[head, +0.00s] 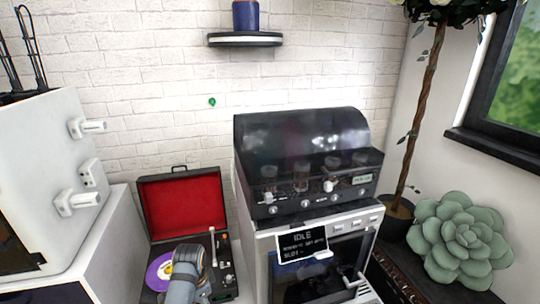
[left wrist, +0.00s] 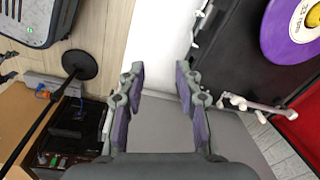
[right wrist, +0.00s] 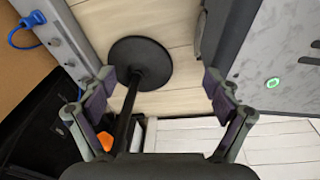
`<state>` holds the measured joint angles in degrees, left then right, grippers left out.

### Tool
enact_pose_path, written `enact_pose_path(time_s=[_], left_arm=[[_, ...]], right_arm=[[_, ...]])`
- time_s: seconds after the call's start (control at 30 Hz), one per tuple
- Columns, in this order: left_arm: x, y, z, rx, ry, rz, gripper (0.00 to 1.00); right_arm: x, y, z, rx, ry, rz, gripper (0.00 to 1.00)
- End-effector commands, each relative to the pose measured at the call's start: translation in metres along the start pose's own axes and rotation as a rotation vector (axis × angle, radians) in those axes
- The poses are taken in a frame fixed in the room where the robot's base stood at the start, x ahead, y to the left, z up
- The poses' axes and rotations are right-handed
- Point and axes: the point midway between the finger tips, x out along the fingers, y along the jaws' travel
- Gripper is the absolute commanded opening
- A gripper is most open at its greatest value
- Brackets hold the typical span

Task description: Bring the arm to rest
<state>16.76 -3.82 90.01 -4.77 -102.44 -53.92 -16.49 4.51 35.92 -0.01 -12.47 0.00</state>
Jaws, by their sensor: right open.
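My left gripper (left wrist: 157,72) shows in the left wrist view with its two fingers spread apart and nothing between them. My right gripper (right wrist: 160,76) is in the right wrist view, also spread and empty, with a black stand with a round base (right wrist: 138,52) beyond its fingers. In the head view a grey-blue part of my arm (head: 184,274) shows at the bottom, in front of the record player. Neither gripper's fingertips can be made out in the head view.
The red-lined record player (head: 188,205) with a purple record (head: 158,272) stands beside a dark-hooded machine (head: 300,140) whose display reads IDLE. A white cabinet (head: 45,150) is at left. A succulent (head: 460,240) and a potted tree (head: 397,215) are at right.

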Motion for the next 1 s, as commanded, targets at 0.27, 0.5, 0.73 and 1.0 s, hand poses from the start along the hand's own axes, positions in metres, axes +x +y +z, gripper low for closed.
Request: enact_pose_path(time_s=[0.27,0.5,0.73,1.0], left_arm=[[0.012,0.043,0.07,-0.336,0.032,-0.087,0.34],[-0.005,0.085,0.117,-0.591,0.091,-0.148,0.34],[-0.03,0.118,0.142,-0.756,0.151,-0.173,0.34],[-0.029,0.131,0.152,-0.857,0.182,-0.172,0.34]], right_arm=[[-0.001,0.0,0.018,-0.001,-0.026,0.0,0.9],[-0.001,0.0,0.018,-0.001,-0.028,0.0,0.9],[-0.001,0.0,0.016,-0.001,-0.024,0.0,0.9],[-0.007,0.001,0.012,-0.001,-0.019,0.001,0.9]])
